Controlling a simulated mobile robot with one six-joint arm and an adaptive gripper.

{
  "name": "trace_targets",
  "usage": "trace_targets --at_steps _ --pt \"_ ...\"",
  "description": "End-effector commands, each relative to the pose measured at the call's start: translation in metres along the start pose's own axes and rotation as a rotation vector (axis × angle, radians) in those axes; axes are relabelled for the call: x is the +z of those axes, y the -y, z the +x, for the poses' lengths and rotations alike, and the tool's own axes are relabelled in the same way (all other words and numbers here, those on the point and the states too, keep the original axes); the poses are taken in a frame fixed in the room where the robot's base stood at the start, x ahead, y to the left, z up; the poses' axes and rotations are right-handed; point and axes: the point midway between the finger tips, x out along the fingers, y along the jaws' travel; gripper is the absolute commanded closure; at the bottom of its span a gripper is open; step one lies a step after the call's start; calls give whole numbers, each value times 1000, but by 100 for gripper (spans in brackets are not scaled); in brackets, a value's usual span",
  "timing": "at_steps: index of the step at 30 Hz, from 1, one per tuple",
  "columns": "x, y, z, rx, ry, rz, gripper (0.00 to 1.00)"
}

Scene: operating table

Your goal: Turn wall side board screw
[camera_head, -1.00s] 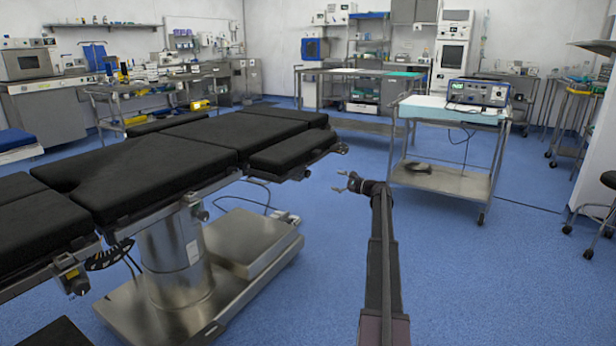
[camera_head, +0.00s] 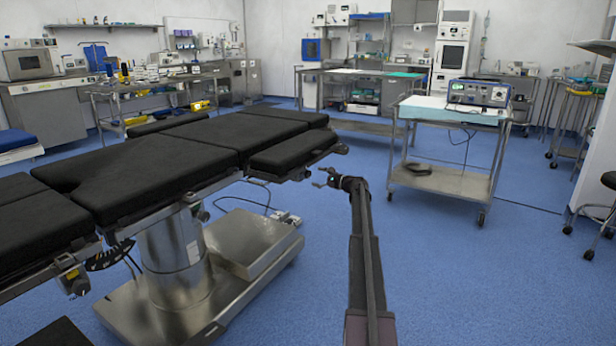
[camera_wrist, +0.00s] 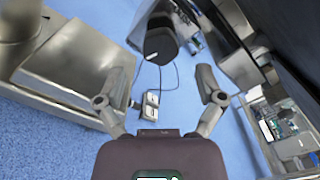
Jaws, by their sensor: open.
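The operating table's small black side board (camera_head: 292,152) juts out at its right end, with metal fittings at its outer edge. In the wrist view a dark rounded knob-like part (camera_wrist: 163,40) with a pale tip sits ahead of my gripper, near the metal rail; it may be the screw, but I cannot tell for sure. My gripper (camera_head: 322,178) is just right of and below the side board's outer end. In the wrist view my gripper (camera_wrist: 162,75) has its fingers spread with nothing between them, apart from the knob-like part.
The table's metal base (camera_head: 250,245) stands on the floor to the left, with a foot pedal (camera_head: 286,217) and cable beside it. A wheeled cart (camera_head: 440,180) with a device stands to the right. Blue floor between them is free.

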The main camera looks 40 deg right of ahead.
Motion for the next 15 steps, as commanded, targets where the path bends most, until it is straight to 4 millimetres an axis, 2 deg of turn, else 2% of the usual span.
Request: trace_targets --at_steps 6,15 --pt "-1 1 30 1 1 0 12" --pt "-1 1 46 -1 -1 0 12"
